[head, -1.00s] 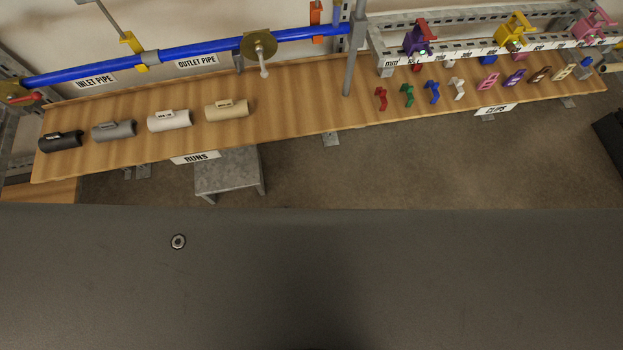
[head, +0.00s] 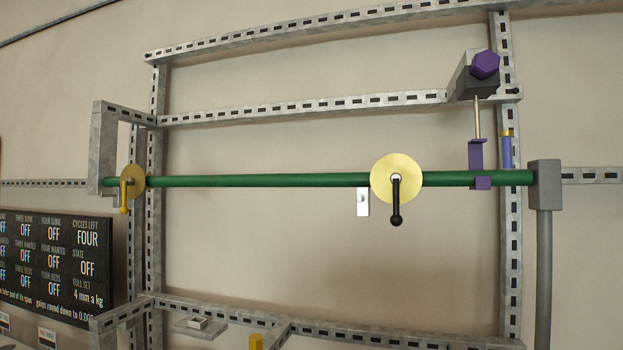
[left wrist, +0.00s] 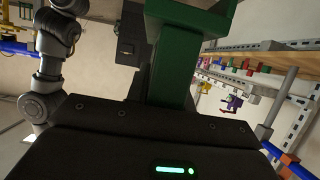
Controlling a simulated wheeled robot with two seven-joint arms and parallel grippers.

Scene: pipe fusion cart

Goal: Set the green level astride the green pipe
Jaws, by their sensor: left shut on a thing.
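The green pipe (head: 270,181) runs level across the metal frame in the head view. A yellow disc with a black handle (head: 397,180) and a smaller yellow disc (head: 132,182) sit on it. A purple clamp-like piece (head: 476,160) is at its right part. In the left wrist view my left gripper (left wrist: 168,94) is shut on a green piece, which looks like the green level (left wrist: 178,60); its far end is cut off by the picture edge. Neither gripper shows in the head view, so the level's distance from the pipe cannot be told. My right gripper is not seen.
A grey post (head: 545,230) holds the pipe's right end. Slotted rails (head: 300,108) cross above the pipe, and lower rails (head: 230,312) lie below. A dark status board (head: 55,265) stands at left. The pipe between the two discs looks clear.

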